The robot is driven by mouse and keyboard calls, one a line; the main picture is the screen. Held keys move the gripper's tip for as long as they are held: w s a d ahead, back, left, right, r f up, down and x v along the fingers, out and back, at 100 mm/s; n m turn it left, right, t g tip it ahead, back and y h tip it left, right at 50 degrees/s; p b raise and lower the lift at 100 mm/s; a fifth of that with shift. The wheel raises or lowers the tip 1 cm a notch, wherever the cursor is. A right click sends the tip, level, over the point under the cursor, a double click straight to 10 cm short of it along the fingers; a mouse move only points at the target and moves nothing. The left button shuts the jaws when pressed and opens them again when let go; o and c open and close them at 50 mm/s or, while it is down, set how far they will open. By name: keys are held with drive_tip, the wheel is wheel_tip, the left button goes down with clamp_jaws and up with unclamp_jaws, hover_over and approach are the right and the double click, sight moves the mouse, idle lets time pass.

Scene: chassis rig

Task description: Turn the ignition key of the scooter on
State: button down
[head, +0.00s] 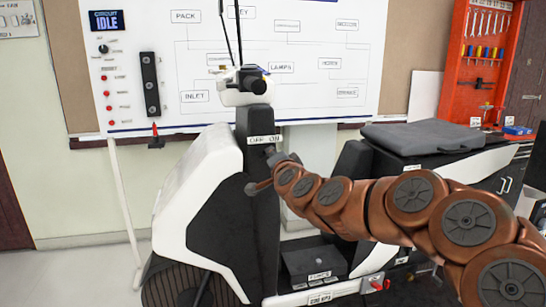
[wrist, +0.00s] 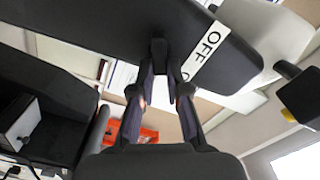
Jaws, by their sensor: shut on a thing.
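The scooter (head: 195,190) is white and black and stands in front of the board. A white OFF/ON label (head: 264,140) is on its dark front column. In the head view my gripper (head: 262,184) is at that column, just below the label. In the wrist view my gripper (wrist: 160,72) has its two fingertips closed on a small dark piece, the ignition key (wrist: 158,48), at the dark panel. The label's OFF end (wrist: 208,45) is beside it, and the ON end is mostly hidden by a finger. The key's turn angle cannot be read. In the head view the key is hidden.
The dark seat (head: 420,138) is at right. An orange tool cabinet (head: 483,60) stands behind right. The floor at left is clear.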

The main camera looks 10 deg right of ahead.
drive_tip(key=c, duration=1.2)
unclamp_jaws()
drive_tip(key=shift+o, duration=0.2)
drive_tip(key=shift+s, duration=0.1)
drive_tip(key=s, duration=1.2)
drive_tip(key=shift+w, duration=0.1)
